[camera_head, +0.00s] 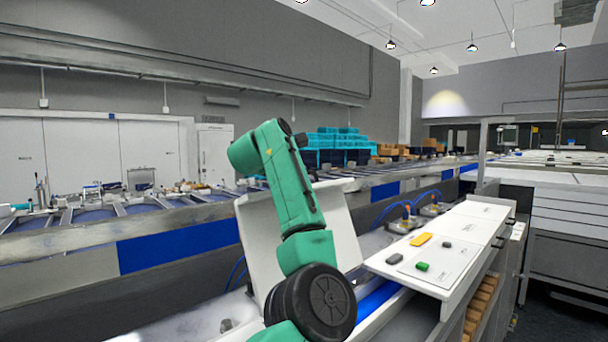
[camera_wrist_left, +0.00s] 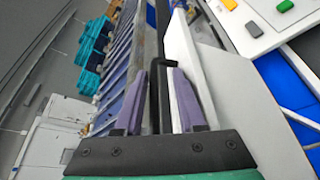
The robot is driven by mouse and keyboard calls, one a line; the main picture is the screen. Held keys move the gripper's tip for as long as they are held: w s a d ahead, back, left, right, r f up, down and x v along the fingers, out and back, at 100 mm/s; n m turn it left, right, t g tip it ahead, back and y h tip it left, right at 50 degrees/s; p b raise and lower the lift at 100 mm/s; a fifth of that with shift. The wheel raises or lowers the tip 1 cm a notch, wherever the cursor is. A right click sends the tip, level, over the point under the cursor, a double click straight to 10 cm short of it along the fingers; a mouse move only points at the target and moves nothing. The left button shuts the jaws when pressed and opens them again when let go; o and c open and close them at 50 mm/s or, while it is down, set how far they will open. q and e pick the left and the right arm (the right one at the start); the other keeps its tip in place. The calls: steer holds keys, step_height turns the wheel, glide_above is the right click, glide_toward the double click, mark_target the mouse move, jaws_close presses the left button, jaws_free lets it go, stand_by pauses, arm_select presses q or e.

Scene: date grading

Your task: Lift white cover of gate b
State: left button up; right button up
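A white panel (camera_head: 262,232), which looks like a cover, stands tilted up behind my green left arm in the head view. Its middle is hidden by the arm, and I cannot read a gate label on it. A white panel surface (camera_wrist_left: 245,95) fills the right middle of the left wrist view. My left gripper (camera_wrist_left: 164,72) shows two purple-grey fingers standing apart. A thin black bent bar (camera_wrist_left: 157,72) lies between or just beyond them; contact is not clear. The fingers are hidden in the head view. My right gripper is not in view.
A white worktop (camera_head: 440,268) at the right bears a yellow block (camera_head: 421,240), a green block (camera_head: 422,267) and dark pieces. A conveyor with a blue strip (camera_head: 180,247) runs behind the panel. Teal crates (camera_head: 340,140) are stacked at the back.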

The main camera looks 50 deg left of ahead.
arm_select(q)
steer(key=shift+s+d+b, duration=0.1)
steer(key=shift+s+b, duration=0.25)
steer(key=b+v, duration=0.2)
steer(key=v, duration=0.4)
steer(key=shift+s+d+r, duration=0.1)
steer(key=shift+s+d, duration=0.1)
steer(key=shift+s, duration=0.15)
steer(key=v, duration=0.7)
steer(key=shift+r+b, duration=0.1)
steer(key=shift+b, duration=0.25)
